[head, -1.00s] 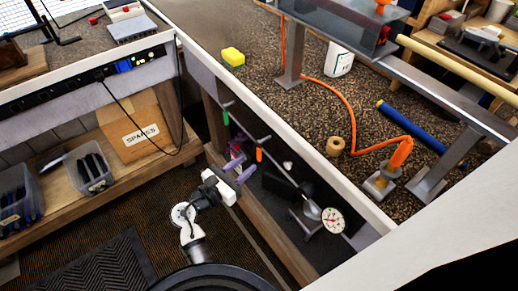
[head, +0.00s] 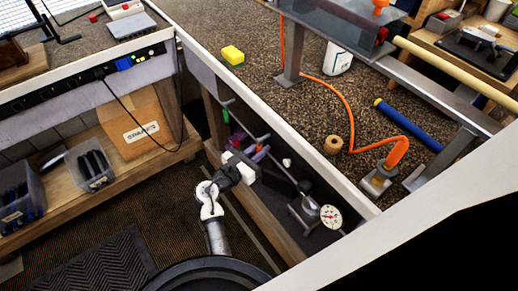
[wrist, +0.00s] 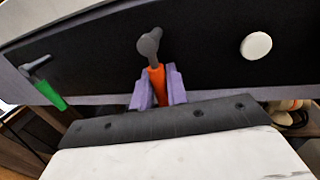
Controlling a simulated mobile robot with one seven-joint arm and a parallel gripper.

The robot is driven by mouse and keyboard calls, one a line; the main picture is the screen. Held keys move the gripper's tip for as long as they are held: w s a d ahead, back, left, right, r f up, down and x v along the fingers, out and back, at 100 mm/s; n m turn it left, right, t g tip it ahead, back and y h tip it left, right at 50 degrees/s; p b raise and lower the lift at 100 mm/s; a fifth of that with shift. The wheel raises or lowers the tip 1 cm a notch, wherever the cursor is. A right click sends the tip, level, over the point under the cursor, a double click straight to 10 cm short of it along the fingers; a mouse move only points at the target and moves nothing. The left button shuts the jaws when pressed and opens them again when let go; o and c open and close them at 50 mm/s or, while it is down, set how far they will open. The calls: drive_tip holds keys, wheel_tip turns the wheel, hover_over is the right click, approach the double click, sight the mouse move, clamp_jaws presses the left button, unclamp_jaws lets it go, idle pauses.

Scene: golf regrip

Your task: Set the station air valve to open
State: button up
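Two lever valves hang on the dark panel under the bench edge. In the wrist view the orange valve handle (wrist: 158,92) hangs nearly straight down from a grey stem at the middle. The green valve handle (wrist: 50,95) slants down to the right at the far left; it also shows in the head view (head: 225,116). No label tells which one is the station air valve. My gripper (wrist: 158,102) has its purple fingers on both sides of the orange handle and appears shut on it. In the head view my gripper (head: 257,153) hides most of that handle.
A white round knob (wrist: 256,46) sits right of the orange handle. A dial gauge (head: 331,216) is further right below the bench edge. The bench (head: 275,110) overhangs above, with an orange hose (head: 345,104) on it. Bins (head: 90,165) stand on the left shelf.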

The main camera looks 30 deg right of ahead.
clamp_jaws()
drive_tip(key=shift+w+f+b, duration=0.1)
drive_tip(key=shift+b, duration=0.25)
drive_tip(key=shift+w+m, duration=0.1)
drive_tip(key=shift+m, duration=0.4)
drive_tip(key=w+m+b, duration=0.1)
drive_tip(key=m+b, duration=0.2)
drive_tip(key=w+m+h+b, duration=0.1)
drive_tip(key=m+b, duration=0.2)
drive_tip(key=r+m+b, duration=0.1)
drive_tip(key=m+b, duration=0.2)
drive_tip(key=shift+w+a+h, duration=0.25)
drive_tip(key=shift+w+h, duration=0.15)
drive_tip(key=m+b, duration=0.1)
drive_tip(key=r+m+g+b, duration=0.1)
drive_tip(key=m+b, duration=0.1)
drive_tip(key=m+h+b, duration=0.1)
drive_tip(key=m, duration=0.1)
drive_tip(key=shift+w+a+r+g+b, duration=0.1)
drive_tip(key=shift+w+r+g+b, duration=0.2)
drive_tip(key=shift+w+b, duration=0.1)
drive_tip(key=shift+w+r+m+g+b, duration=0.1)
drive_tip(key=shift+r+m+g+b, duration=0.3)
drive_tip(key=shift+m+b, duration=0.7)
drive_tip(key=shift+r+m+g+b, duration=0.3)
drive_tip(key=shift+r+m+b, duration=0.3)
drive_tip(key=shift+m, duration=0.9)
